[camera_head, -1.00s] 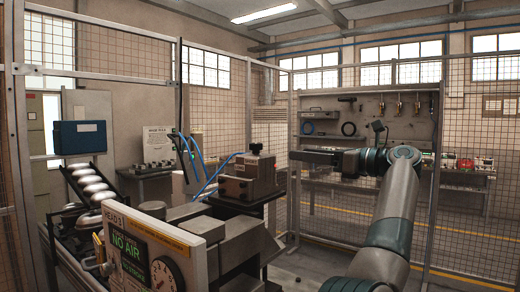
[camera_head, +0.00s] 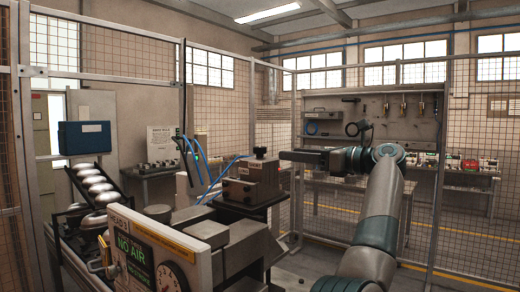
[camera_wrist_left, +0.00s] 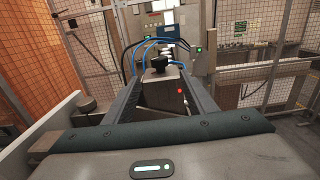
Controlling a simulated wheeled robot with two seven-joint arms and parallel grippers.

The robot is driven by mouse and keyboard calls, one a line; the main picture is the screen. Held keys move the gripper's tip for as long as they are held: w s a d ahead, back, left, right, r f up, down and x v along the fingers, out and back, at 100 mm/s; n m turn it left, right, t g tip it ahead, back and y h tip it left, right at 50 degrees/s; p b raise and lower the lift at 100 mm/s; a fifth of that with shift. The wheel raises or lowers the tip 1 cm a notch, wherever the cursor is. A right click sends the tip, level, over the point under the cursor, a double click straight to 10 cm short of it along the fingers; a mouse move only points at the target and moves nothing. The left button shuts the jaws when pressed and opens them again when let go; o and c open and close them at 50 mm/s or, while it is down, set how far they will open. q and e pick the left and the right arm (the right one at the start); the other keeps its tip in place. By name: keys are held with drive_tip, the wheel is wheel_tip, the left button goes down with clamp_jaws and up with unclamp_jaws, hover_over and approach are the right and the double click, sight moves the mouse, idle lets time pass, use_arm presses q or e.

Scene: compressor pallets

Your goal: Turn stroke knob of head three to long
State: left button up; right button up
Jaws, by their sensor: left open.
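The head unit is a brown-grey block (camera_head: 250,180) with a black knob (camera_head: 259,152) on top. In the left wrist view, the black knob (camera_wrist_left: 156,64) stands on the block (camera_wrist_left: 160,92), beyond my fingers. My left gripper (camera_head: 284,155) is to the right of the knob in the head view, level with it and pointing left. Its two dark fingers (camera_wrist_left: 160,76) are apart, with the block seen between them and nothing held. A gap to the knob shows in the head view. The knob's markings are too small to read. My right gripper is out of view.
A panel (camera_head: 190,245) at the front reads HEAD 3 and NO AIR, with a round gauge (camera_head: 170,278). Blue hoses (camera_head: 222,178) curve beside the block. Silver domed parts (camera_head: 94,183) sit on a rack at left. Mesh fencing surrounds the cell.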

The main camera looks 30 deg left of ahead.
sight(265, 151)
use_arm(q)
drive_tip(key=a+p, duration=0.1)
drive_tip(key=a, duration=0.2)
drive_tip(key=a+p, duration=0.2)
drive_tip(key=a, duration=0.2)
drive_tip(key=w+a+p, duration=0.1)
drive_tip(key=a, duration=0.3)
drive_tip(key=shift+a+r, duration=0.1)
drive_tip(key=shift+a, duration=0.15)
drive_tip(key=shift+a+p, duration=0.45)
drive_tip(key=shift+a, duration=0.2)
drive_tip(key=c, duration=1.1)
drive_tip(key=shift+o, duration=0.3)
